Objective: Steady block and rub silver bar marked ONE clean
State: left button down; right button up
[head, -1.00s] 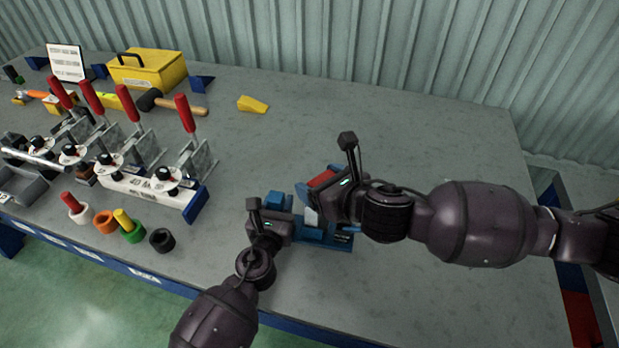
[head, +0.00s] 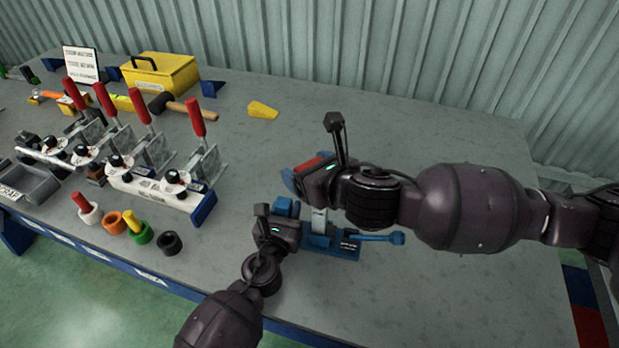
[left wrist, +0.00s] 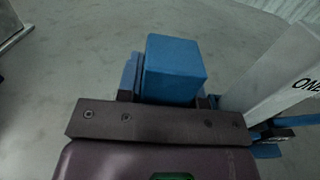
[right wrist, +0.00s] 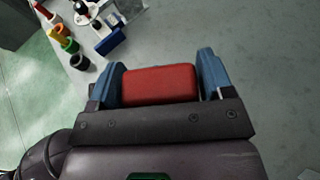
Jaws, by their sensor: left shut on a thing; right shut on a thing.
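A blue block (left wrist: 175,72) sits between the fingers of my left gripper (head: 284,216), which is shut on it. The block also shows in the head view (head: 284,206), at the left end of a blue fixture (head: 335,243). The silver bar marked ONE (left wrist: 278,78) stands beside the block in the left wrist view; in the head view only a pale part of it (head: 319,221) shows between my grippers. My right gripper (head: 306,174) is shut on a red block (right wrist: 160,84), beyond the bar. The rest of the bar is hidden behind my right gripper.
A blue handle (head: 380,237) sticks out right of the fixture. At left stand toggle clamps with red handles (head: 196,118), coloured rings (head: 142,233) and a grey scrap tray (head: 32,184). A yellow wedge (head: 263,109) and yellow toolbox (head: 160,73) lie behind. The right of the bench is clear.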

jog(key=shift+r, duration=1.8)
pick_arm(q)
jog(key=shift+c, duration=2.2)
grip_release()
jog(key=shift+v, duration=1.35)
pick_arm(e)
jog(key=shift+r, duration=0.1)
pick_arm(q)
jog(key=shift+v, duration=2.65)
jog(key=shift+o, duration=0.3)
